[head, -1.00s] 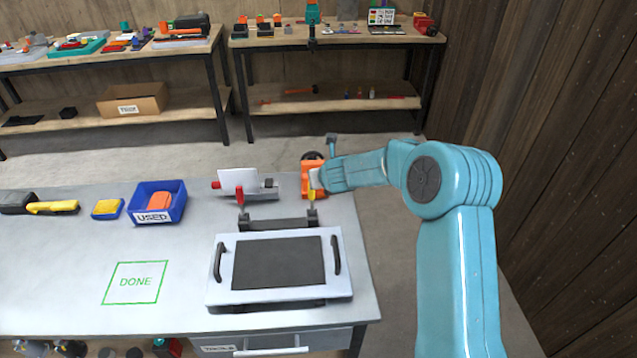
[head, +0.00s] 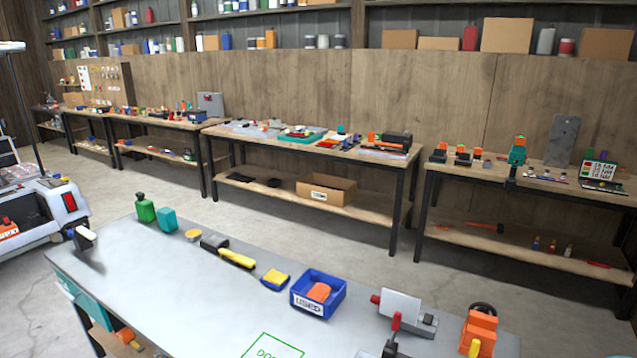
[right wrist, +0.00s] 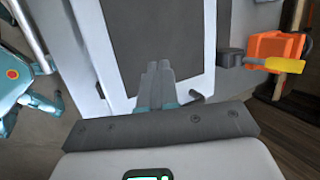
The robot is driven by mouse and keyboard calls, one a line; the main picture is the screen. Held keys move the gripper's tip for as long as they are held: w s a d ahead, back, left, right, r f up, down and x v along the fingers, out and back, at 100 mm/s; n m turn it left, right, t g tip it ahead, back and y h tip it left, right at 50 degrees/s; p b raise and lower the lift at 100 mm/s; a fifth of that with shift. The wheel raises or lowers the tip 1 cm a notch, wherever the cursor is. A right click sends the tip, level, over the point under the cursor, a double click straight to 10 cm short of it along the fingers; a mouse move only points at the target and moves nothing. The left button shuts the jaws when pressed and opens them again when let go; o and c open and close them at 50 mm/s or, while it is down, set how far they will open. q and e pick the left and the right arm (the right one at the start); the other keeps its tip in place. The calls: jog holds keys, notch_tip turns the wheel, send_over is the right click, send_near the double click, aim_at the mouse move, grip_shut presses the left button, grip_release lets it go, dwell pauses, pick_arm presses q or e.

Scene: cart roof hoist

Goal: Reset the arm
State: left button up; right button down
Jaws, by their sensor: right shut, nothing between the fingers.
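My right gripper (right wrist: 158,72) shows in the right wrist view with its grey fingers together and nothing between them. Behind the fingers is the white-framed panel with a dark middle (right wrist: 152,30); I cannot tell how far they are from it. My right gripper does not show in the head view now. My left gripper shows in neither view.
An orange device (right wrist: 274,46) with a yellow handle stands right of the panel; it also shows in the head view (head: 480,328). The grey bench (head: 170,290) holds a blue USED bin (head: 332,303) and a yellow-and-black tool (head: 237,258). A cart (head: 45,215) stands left.

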jog(key=s+a+f+n+g+y+b, duration=0.2)
jog(key=s+a+f+n, duration=0.4)
jog(key=s+a+n, duration=0.2)
jog(key=s+a+f+n+g+y+b, duration=0.2)
jog(key=s+a+f+n, duration=0.4)
jog(key=s+n, duration=0.7)
jog(key=shift+s+a+f+g, duration=0.35)
jog(key=shift+s+a+g, duration=0.35)
jog(key=shift+a, duration=0.5)
jog(key=shift+s, duration=0.2)
jog(key=shift+w, duration=0.15)
